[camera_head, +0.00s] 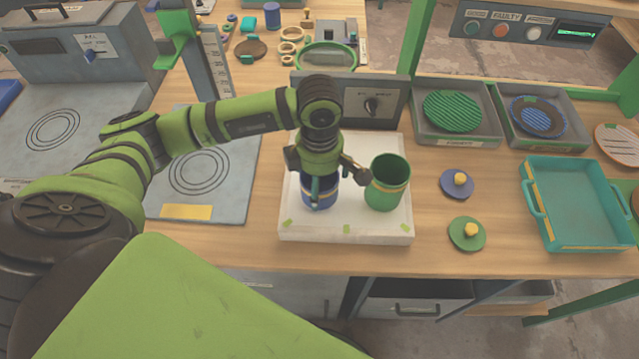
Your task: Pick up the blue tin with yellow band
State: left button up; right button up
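I cannot tell whether either finger touches a tin or whether one is inside the blue tin. My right gripper is not in view.
A grey panel with a knob (352,103) stands behind the tray. A blue lid (457,184) and a green lid (467,233) lie to the right, before a teal tray (577,205). Grey bins (455,140) stand behind them. A hot plate (238,200) lies left.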

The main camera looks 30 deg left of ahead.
pick_arm(q)
jog(key=c, duration=0.9)
jog(key=shift+r, duration=0.1)
